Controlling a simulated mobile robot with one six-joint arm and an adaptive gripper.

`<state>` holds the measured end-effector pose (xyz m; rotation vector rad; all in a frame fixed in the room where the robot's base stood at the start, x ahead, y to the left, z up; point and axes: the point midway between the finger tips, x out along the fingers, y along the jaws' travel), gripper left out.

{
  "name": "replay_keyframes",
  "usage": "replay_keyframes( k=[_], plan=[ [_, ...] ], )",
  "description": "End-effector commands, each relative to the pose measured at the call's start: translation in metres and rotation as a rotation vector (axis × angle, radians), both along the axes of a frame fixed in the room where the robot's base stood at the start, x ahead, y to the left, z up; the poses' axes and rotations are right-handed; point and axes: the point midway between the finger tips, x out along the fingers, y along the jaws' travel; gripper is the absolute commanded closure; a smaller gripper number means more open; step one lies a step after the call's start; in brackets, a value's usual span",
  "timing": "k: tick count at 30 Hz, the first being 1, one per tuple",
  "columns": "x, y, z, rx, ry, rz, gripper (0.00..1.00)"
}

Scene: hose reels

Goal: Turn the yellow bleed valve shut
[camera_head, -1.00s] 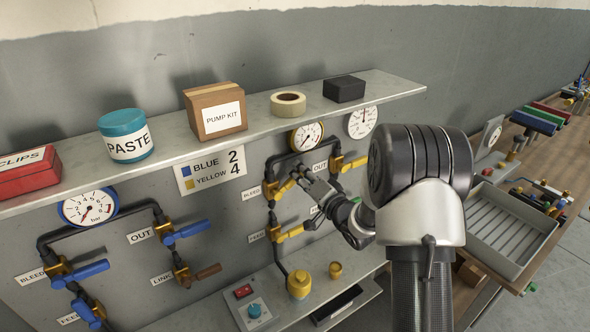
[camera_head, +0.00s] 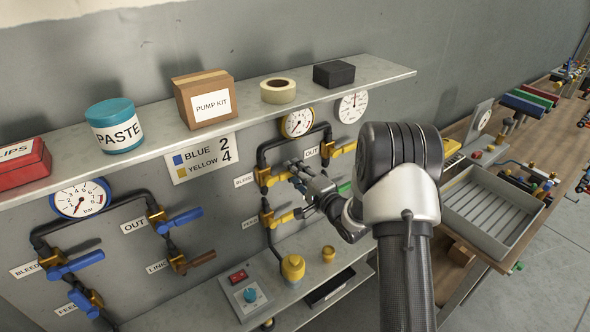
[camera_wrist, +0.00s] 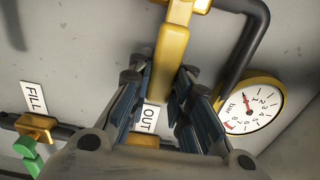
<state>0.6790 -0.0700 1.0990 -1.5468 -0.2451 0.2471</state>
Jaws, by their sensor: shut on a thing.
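The yellow bleed valve (camera_head: 264,179) sits on the left pipe of the yellow-gauge loop, beside its BLEED label. Its yellow lever points right in the head view, across the upright pipe. In the wrist view the lever (camera_wrist: 171,55) comes down from the valve body at the top edge. My gripper (camera_head: 295,169) is at the lever's free end. In the wrist view my gripper (camera_wrist: 160,76) has one finger on each side of the lever and is shut on it. The lever's tip is partly hidden between the fingers.
The yellow OUT valve (camera_head: 342,149) and a green FILL handle (camera_head: 345,187) are close on the right. The yellow-rimmed gauge (camera_head: 297,123) is above, under the shelf (camera_head: 370,73). The yellow feed valve (camera_head: 282,218) is below. A lower ledge holds a switch box (camera_head: 249,298).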

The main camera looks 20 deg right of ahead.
Motion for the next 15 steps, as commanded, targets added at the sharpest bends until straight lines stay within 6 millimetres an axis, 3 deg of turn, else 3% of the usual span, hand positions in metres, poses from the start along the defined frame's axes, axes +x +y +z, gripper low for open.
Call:
replay_keyframes(
  k=[11,12,15],
  plan=[
    [0.0004,0.0003,0.0006,0.009,0.001,0.0,1.0],
    [0.0004,0.0003,0.0006,0.008,0.001,0.0,0.79],
    [0.0003,0.0004,0.0004,0.007,0.0,0.0,0.73]
  ],
)
